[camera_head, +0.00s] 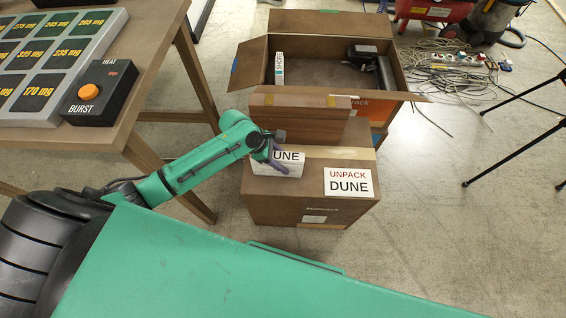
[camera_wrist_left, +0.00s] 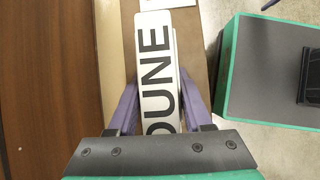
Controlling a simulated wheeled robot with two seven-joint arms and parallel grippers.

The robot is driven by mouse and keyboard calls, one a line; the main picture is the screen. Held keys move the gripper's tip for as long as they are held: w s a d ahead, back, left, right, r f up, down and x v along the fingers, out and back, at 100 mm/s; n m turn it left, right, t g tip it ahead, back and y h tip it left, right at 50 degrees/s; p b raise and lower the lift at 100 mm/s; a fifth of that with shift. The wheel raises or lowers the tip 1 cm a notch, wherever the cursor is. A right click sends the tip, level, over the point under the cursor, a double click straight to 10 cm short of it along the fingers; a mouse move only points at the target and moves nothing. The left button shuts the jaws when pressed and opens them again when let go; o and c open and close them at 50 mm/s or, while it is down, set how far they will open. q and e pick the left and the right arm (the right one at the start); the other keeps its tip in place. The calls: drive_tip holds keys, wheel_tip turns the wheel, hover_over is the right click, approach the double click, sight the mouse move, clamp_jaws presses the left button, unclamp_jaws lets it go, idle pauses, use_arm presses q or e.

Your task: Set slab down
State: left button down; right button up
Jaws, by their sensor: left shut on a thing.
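The slab (camera_head: 289,157) is a white block with DUNE in black letters. My left gripper (camera_head: 271,152), with purple fingers, is shut on it. In the left wrist view the slab (camera_wrist_left: 158,60) lies between the two fingers of the left gripper (camera_wrist_left: 157,92). In the head view the slab is over the left part of the top of a closed brown carton (camera_head: 272,209), in front of a brown wooden block (camera_head: 300,122). I cannot tell whether the slab touches the carton top. My right gripper is not in view.
A white label (camera_head: 348,183) reading UNPACK DUNE is on the carton, right of the slab. An open box (camera_head: 255,62) behind holds a white SHOR-lettered slab (camera_head: 279,69) and dark items. A table (camera_head: 150,50) with a BURST button box (camera_head: 101,92) stands left. Cables (camera_head: 460,75) lie right.

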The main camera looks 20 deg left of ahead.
use_arm(q)
drive_tip(key=shift+r, duration=0.1)
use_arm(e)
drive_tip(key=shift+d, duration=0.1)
use_arm(q)
drive_tip(key=shift+c, duration=1.6)
unclamp_jaws()
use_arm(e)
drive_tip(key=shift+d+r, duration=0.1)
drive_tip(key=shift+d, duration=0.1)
use_arm(q)
drive_tip(key=p+v, duration=0.3)
drive_tip(key=v, duration=0.8)
drive_tip(key=shift+s+a+r+p, duration=0.1)
drive_tip(key=shift+r+p, duration=0.15)
drive_tip(key=shift+p, duration=0.05)
drive_tip(key=shift+a+r, duration=0.15)
drive_tip(key=shift+r, duration=0.05)
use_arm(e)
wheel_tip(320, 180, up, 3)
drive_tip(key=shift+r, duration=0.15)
